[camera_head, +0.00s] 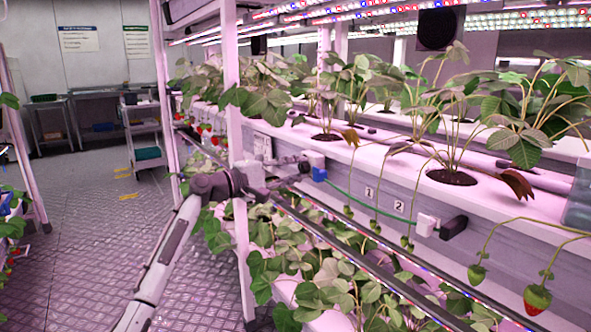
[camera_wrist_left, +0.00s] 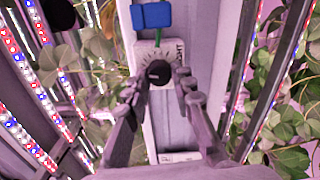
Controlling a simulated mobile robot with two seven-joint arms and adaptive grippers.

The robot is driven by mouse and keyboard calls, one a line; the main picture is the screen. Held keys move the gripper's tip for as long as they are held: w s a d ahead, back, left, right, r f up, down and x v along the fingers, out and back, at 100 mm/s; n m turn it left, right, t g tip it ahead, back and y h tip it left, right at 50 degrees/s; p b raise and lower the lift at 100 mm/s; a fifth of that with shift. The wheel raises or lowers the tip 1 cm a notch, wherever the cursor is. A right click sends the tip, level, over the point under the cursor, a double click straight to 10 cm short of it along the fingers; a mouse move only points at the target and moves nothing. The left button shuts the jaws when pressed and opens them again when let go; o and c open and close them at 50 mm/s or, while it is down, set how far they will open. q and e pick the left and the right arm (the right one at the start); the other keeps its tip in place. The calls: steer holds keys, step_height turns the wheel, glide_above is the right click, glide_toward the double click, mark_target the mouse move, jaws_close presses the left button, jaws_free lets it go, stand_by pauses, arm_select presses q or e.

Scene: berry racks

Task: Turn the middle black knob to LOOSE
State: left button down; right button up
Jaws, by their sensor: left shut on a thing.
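A black knob (camera_wrist_left: 158,72) sits on a pale dial plate with tick marks, with lettering ending in "GHT" along its right side. My left gripper (camera_wrist_left: 160,92) faces it from the front, shut on the knob with a finger on each side; the exact contact is hard to see. Another black knob-like part (camera_head: 453,227) on a white mount (camera_head: 427,223) sits farther right on the rail. I cannot read the dial's setting. My right gripper is not in view.
A blue block (camera_head: 319,174) with a green line is close beside my left gripper; the wrist view shows the block (camera_wrist_left: 152,15) above the dial. Dark rails (camera_head: 365,262) run below. Strawberry plants (camera_head: 452,120) hang over the trough. The aisle floor (camera_head: 90,230) at left is clear.

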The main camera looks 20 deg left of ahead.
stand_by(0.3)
arm_select(q)
steer(key=c, duration=1.3)
jaws_free()
steer(key=v, duration=1.2)
steer(key=shift+a, duration=0.1)
steer(key=s+d+f+m+g+y, duration=0.1)
steer(key=s+f+g+y, duration=0.15)
steer(key=f, duration=1.05)
steer(key=s+f+m+g+y, duration=0.15)
steer(key=s+f, duration=0.25)
steer(key=f, duration=0.8)
steer(key=s+d+f+m+g+y, duration=0.1)
steer(key=s+f+m+g+y, duration=0.15)
steer(key=f, duration=1.05)
steer(key=s+f+m+g+y, duration=0.1)
steer(key=s+f+m+y, duration=0.1)
steer(key=s+f, duration=0.6)
steer(key=s+f+m+g+y, duration=0.1)
steer(key=s+f+m, duration=0.3)
steer(key=s+f, duration=0.4)
steer(key=s+f+m+g+y, duration=0.2)
steer(key=s+f, duration=0.6)
steer(key=s, duration=0.8)
steer(key=shift+s+d+f+m+g+y, duration=0.1)
steer(key=shift+d+f+m+g+y, duration=0.35)
steer(key=shift+g, duration=0.3)
